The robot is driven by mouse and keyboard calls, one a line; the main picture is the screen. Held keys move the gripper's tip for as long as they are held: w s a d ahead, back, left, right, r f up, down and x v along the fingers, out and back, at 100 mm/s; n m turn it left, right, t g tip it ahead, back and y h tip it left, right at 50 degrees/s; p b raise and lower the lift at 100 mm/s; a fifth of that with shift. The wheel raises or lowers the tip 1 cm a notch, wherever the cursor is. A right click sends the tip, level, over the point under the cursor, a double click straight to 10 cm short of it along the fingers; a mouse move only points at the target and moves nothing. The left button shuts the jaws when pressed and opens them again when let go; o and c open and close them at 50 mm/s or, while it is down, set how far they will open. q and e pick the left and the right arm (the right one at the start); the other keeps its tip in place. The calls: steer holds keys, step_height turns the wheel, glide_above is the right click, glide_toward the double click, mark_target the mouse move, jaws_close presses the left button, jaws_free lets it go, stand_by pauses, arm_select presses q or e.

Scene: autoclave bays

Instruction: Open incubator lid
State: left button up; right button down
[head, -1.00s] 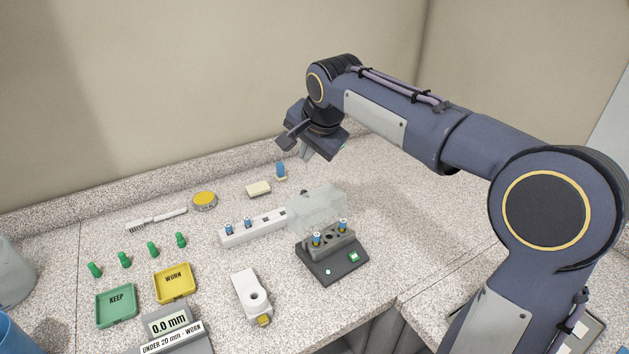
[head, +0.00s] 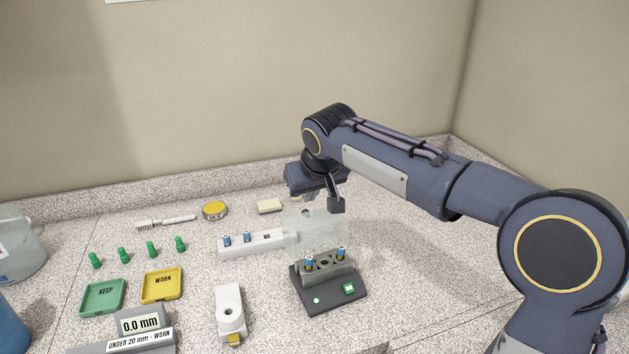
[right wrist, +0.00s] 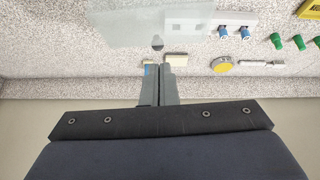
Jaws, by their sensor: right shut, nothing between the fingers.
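The incubator is a dark block (head: 328,290) with two blue-capped vials in its top and green lights on its front. Its clear lid (head: 325,232) stands up behind the vials, overlapping the right end of a white rack in the head view. The lid also fills the upper left of the right wrist view (right wrist: 125,25), with a small dark knob (right wrist: 157,42) at its edge. My right gripper (right wrist: 165,68) is shut and empty, pointing down behind the lid, its tips near the knob in the picture. The gap between them is unclear. My left gripper is out of view.
The white rack (head: 250,243) with blue-capped vials lies left of the lid. A pale block (head: 269,206), a yellow-topped tin (head: 215,211) and a brush (head: 166,220) lie along the back. A white device (head: 231,312) stands front left. The counter right of the incubator is clear.

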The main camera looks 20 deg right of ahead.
mark_target(304, 210)
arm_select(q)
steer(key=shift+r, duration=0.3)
arm_select(e)
steer(key=shift+x, duration=2.75)
steer(key=shift+w+d+r, duration=0.1)
steer(key=shift+r+p, duration=0.1)
steer(key=shift+p, duration=0.45)
steer(key=shift+w+g+p, duration=0.35)
steer(key=shift+g+p, duration=0.15)
steer(key=shift+p, duration=0.75)
steer(key=shift+w+f+g, duration=0.3)
steer(key=shift+w+f, duration=0.5)
steer(key=shift+w, duration=0.05)
steer(key=shift+s, duration=0.1)
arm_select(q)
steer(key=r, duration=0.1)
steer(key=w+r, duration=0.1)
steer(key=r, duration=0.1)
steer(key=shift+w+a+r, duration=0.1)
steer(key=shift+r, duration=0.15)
arm_select(e)
steer(key=shift+r, duration=0.1)
